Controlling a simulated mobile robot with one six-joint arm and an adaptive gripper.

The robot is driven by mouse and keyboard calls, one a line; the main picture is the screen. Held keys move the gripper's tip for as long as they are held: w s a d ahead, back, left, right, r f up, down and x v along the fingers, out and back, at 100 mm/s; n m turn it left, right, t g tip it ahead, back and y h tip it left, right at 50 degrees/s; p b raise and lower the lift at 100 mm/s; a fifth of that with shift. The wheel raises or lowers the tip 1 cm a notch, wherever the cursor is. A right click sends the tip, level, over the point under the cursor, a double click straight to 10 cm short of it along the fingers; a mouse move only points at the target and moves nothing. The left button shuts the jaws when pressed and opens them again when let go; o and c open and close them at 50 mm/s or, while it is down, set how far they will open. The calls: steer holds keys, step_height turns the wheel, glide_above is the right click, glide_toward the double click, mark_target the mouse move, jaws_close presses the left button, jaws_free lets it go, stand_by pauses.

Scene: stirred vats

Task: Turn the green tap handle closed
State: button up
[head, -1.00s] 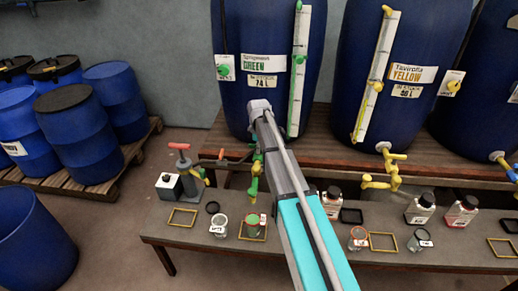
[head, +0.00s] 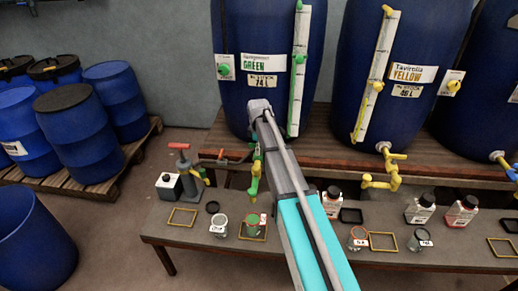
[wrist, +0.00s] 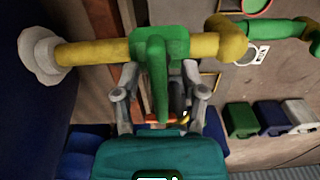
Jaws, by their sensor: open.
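The green tap (wrist: 205,47) crosses the upper wrist view as a yellow pipe with a green body, from a white flange on the left to an elbow on the right. Its green handle (wrist: 157,85) is a lever that points down the picture across the pipe. My gripper (wrist: 159,78) is open, with one grey finger on each side of the handle. I cannot tell whether either finger touches it. In the head view my arm hides the gripper and most of the tap; the green spout (head: 254,185) shows left of the arm.
The blue vat labelled GREEN (head: 262,40) stands behind my arm, with the YELLOW vat (head: 425,40) to its right. A yellow tap (head: 382,181) hangs right of the arm. Small jars (head: 219,225), bottles (head: 332,200) and yellow frames (head: 183,217) stand on the low bench (head: 200,242).

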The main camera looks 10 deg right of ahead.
steer(key=shift+n, duration=0.4)
